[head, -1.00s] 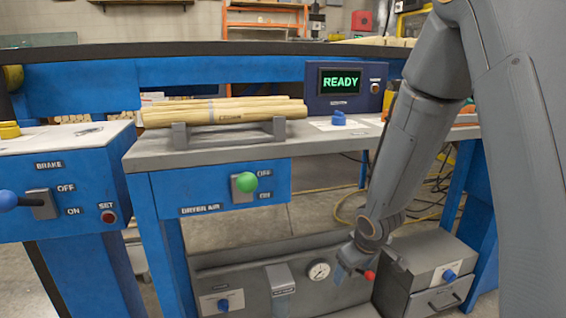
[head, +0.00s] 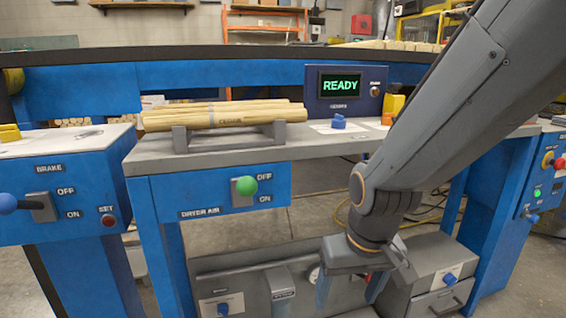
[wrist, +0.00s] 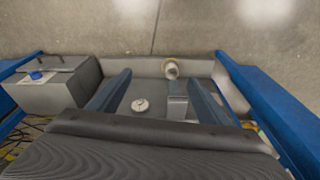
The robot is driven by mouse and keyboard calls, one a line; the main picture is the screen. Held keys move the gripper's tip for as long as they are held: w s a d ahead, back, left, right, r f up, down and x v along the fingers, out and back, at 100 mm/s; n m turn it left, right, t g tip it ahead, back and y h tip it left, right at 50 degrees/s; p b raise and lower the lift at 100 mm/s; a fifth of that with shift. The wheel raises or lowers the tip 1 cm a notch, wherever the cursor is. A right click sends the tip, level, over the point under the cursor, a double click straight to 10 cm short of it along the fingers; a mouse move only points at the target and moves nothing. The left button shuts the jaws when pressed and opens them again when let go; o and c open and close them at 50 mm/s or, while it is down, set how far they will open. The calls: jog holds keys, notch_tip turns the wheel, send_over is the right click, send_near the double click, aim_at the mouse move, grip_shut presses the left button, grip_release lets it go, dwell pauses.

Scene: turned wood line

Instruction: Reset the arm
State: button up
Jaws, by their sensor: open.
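My gripper (head: 349,290) hangs low in front of the bench, at the end of my bent grey arm. Its two fingers are apart with nothing between them. In the wrist view my gripper (wrist: 160,78) also shows open, with its fingers over a grey lower panel. A round gauge (wrist: 140,105) shows between the fingers there, and a grey block (wrist: 178,107) sits near the right finger. I see no contact with anything.
A bundle of wooden rods (head: 222,115) lies in a cradle on the grey bench (head: 310,148). A screen (head: 340,84) reads READY. A green-knobbed dryer air lever (head: 246,186) is on the bench front. A grey drawer box (head: 440,268) stands close right of my gripper.

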jog(key=s+a+r+n+g+y+p, duration=0.15)
jog(key=s+a+r+n, duration=0.45)
jog(key=s+a, duration=0.7)
jog(key=d+r+m+h+p, duration=0.1)
jog(key=d+r+m+p, duration=0.2)
jog(key=d+r+p, duration=0.7)
jog(key=d+r+m+h+p, duration=0.1)
jog(key=d+r+m+p, duration=0.3)
jog(key=d+r+p, duration=0.6)
notch_tip(320, 180, up, 8)
jog(key=p, duration=1.5)
jog(key=shift+s+f+m, duration=0.15)
jog(key=shift+f+m, duration=0.05)
jog(key=shift+m, duration=0.1)
jog(key=shift+d+g, duration=0.1)
jog(key=shift+g, duration=0.15)
